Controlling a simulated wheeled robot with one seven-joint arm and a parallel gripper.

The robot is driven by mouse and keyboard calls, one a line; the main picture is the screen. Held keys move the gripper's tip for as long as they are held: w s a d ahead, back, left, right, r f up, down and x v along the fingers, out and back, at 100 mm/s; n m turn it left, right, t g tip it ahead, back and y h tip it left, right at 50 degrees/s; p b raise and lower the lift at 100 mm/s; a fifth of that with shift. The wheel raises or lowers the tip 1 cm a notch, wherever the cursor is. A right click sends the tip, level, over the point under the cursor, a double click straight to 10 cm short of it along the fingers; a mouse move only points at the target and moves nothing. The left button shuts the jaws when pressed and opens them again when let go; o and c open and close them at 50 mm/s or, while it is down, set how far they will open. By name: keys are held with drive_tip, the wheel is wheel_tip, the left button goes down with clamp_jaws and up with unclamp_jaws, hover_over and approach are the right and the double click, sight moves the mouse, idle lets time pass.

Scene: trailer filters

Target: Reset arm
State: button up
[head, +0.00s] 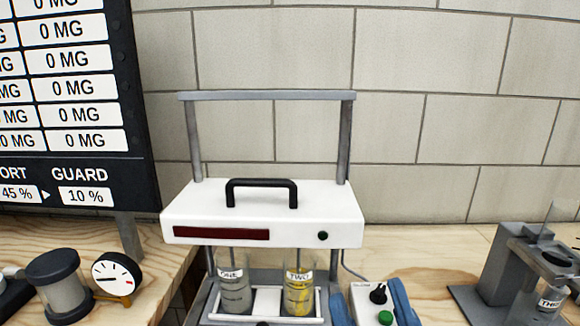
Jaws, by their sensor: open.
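My gripper (373,306) shows at the bottom edge as two blue fingers. They are apart, with a white control box (366,298) showing between them. The box has a black knob (378,292) and a green button (385,318). Nothing is seen held between the fingers. The rest of my arm is below the picture. I cannot tell whether the fingers touch the box.
Left of my gripper is a white-topped stand (262,222) with a black handle and two beakers labelled ONE (235,292) and TWO (299,295). A grey stand (498,275) is at right. A dial gauge (117,274) and a dark-capped jar (62,285) are at left.

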drive_tip(key=s+d+f+m+g+h+p, duration=0.1)
drive_tip(key=s+d+f+m+g+h, duration=0.4)
drive_tip(key=s, duration=0.7)
drive_tip(key=s+d+f+m+g+h+p, duration=0.1)
drive_tip(key=s+d+f+m+g+h, duration=0.4)
drive_tip(key=s+f, duration=0.7)
drive_tip(key=d+m+h, duration=0.2)
drive_tip(key=d, duration=0.2)
drive_tip(key=shift+d+g, duration=0.35)
drive_tip(key=shift+g, duration=0.05)
idle(1.0)
